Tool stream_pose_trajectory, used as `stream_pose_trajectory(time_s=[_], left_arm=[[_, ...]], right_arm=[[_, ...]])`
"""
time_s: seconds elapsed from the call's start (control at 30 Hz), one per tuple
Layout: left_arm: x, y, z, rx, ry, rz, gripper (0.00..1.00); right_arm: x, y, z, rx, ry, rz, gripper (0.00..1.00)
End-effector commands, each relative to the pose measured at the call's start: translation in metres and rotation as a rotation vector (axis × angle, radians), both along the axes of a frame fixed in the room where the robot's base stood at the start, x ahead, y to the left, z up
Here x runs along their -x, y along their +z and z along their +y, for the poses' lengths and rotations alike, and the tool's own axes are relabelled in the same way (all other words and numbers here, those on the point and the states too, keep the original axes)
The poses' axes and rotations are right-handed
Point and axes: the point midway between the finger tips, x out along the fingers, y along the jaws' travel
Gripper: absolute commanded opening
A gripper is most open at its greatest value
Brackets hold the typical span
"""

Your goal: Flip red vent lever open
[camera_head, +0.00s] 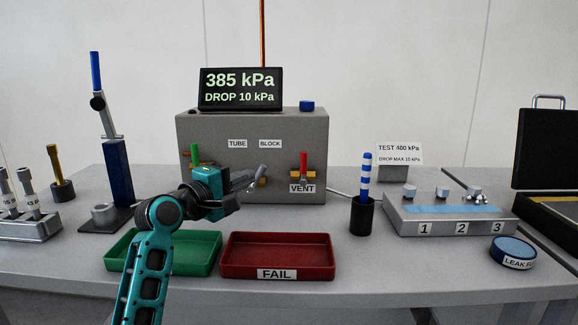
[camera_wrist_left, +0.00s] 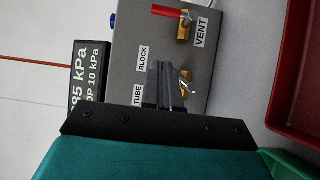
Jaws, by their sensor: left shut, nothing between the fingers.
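The red vent lever (camera_head: 304,161) stands upright on a brass valve above the VENT label (camera_head: 302,188), on the front of the grey box (camera_head: 250,128). It also shows at the top of the left wrist view (camera_wrist_left: 167,11), beside its brass valve (camera_wrist_left: 186,25). My left gripper (camera_head: 262,176) is in front of the box, left of the red lever and apart from it. Its fingers (camera_wrist_left: 165,80) are together and empty in the wrist view. They partly cover a second brass valve (camera_wrist_left: 188,84) on the box. My right gripper is not in view.
A green lever (camera_head: 195,154) rises behind my left wrist. The display (camera_head: 240,89) reads 385 kPa, DROP 10 kPa. A red FAIL tray (camera_head: 278,238) and green tray (camera_head: 205,262) lie in front. A black cup (camera_head: 362,216) with a blue-striped tool (camera_head: 366,176) stands right of the box.

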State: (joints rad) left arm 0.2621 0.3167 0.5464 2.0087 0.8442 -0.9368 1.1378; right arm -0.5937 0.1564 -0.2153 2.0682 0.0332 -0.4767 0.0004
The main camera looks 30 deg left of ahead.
Motion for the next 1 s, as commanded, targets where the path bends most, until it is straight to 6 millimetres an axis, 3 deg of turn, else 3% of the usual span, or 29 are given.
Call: stream_pose_trajectory(time_s=[0.53, 0.73, 1.0], left_arm=[[-0.097, 0.0, -0.004, 0.001, -0.001, -0.001, 0.0], [-0.116, 0.0, -0.026, 0.002, -0.002, 0.0, 0.0], [-0.122, 0.0, -0.033, 0.0, 0.0, 0.0, 0.0]], right_arm=[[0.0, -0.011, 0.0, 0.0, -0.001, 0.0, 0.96], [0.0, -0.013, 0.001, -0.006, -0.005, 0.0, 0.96], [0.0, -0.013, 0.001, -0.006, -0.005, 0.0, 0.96]])
